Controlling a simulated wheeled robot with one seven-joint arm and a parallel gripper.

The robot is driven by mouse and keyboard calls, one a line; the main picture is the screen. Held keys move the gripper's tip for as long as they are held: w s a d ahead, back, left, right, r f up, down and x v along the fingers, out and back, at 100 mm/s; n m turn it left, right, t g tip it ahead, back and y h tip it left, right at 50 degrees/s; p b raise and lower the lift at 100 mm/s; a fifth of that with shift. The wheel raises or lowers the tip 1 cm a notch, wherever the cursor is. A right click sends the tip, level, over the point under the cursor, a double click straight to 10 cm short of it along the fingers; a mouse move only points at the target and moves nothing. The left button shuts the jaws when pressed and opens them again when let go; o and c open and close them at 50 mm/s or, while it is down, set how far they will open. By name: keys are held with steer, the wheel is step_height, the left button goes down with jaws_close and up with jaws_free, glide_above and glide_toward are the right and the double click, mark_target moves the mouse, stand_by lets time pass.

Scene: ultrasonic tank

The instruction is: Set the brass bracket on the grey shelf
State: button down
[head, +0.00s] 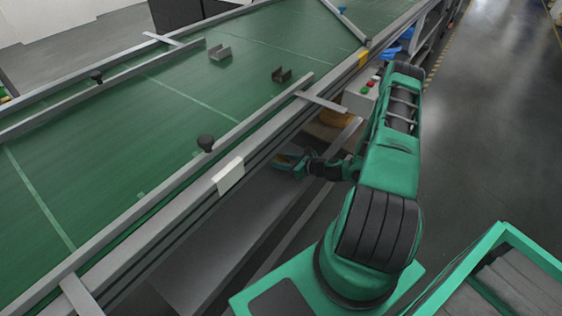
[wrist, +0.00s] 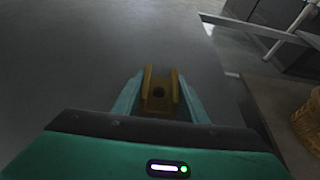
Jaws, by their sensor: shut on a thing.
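The brass bracket (wrist: 159,93) is a yellow-brown channel piece with a hole in its base, seen in the wrist view. My gripper (wrist: 158,100) is shut on it, with one finger on each side. In the head view my gripper (head: 290,163) reaches in low beside the conveyor, over the grey shelf (head: 228,208); the bracket is small and hard to make out there. The grey shelf also fills the left and middle of the wrist view (wrist: 90,60) and looks bare. I cannot tell whether the bracket touches the shelf.
A green conveyor (head: 100,150) with metal rails runs above the shelf. A grey bracket (head: 220,54) and a dark bracket (head: 282,76) sit on it. A woven basket (wrist: 308,122) stands on a brownish surface right of the shelf. A control box (head: 362,95) is behind my arm.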

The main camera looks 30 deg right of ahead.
steer(key=c, duration=1.1)
jaws_free()
steer(key=v, duration=1.2)
steer(key=shift+s, duration=0.1)
